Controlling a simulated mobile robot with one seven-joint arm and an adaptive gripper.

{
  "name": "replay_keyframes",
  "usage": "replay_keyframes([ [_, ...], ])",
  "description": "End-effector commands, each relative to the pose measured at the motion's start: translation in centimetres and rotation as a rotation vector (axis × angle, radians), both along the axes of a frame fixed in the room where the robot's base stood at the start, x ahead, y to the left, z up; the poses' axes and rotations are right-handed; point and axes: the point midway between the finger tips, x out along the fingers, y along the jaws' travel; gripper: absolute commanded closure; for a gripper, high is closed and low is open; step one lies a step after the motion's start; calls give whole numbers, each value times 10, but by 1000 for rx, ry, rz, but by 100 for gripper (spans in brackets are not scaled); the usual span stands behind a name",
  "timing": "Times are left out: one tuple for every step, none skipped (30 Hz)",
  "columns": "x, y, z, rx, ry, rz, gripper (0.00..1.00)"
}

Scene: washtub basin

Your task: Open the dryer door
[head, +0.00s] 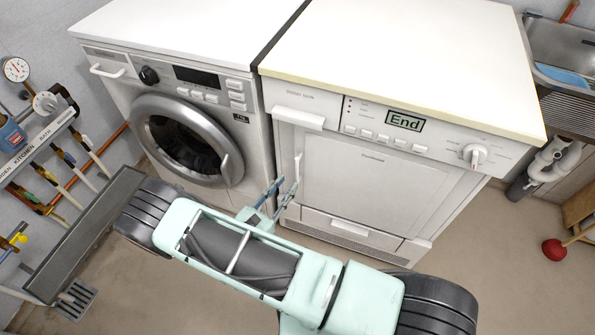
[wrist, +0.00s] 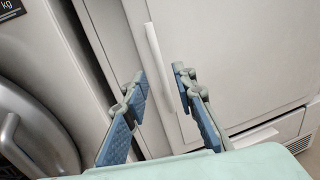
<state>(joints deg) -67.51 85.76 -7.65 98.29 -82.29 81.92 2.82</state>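The dryer (head: 375,120) is the white machine on the right, with "End" on its display. Its square door (head: 375,185) looks closed. A slim vertical white handle (head: 298,166) is on the door's left side. It also shows in the wrist view (wrist: 158,55), in line with the gap between my fingers. My gripper (head: 281,186) is open in front of the door's left edge, with its blue-padded fingers (wrist: 160,88) apart and nothing held. The handle's lower end lies between the fingertips in the wrist view. I cannot tell how deep the fingers reach, or whether they touch it.
A washing machine (head: 235,110) with a round door (head: 185,140) stands close on the left. Pipes and valves (head: 45,130) line the left wall. A sink (head: 565,50) and a red plunger (head: 555,249) are at the right. The floor before the dryer's right part is clear.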

Motion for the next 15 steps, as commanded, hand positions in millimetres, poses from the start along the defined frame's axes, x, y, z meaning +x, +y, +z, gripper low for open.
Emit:
replay_keyframes([
  [10, -7, 0, -1, -2, -3, 75],
  [15, -10, 0, -1, -1, -4, 75],
  [21, -14, -1, 1, -1, -3, 75],
  [26, -16, -1, 2, -1, -3, 75],
  [30, -19, -1, 1, -2, -4, 75],
  [36, -23, 0, 1, -2, -3, 75],
  [40, -25, 0, 1, -2, -3, 75],
  [43, -27, 0, 3, -2, -3, 75],
  [47, -29, -1, 3, -1, -3, 75],
  [50, -30, -1, 3, -1, -3, 75],
  [52, -32, 0, 3, -1, -2, 75],
  [54, -33, 0, 3, -2, -2, 75],
  [56, -34, 0, 3, -2, -2, 75],
  [57, -35, 0, 3, -2, -2, 75],
  [58, -35, 0, 3, -2, -2, 75],
])
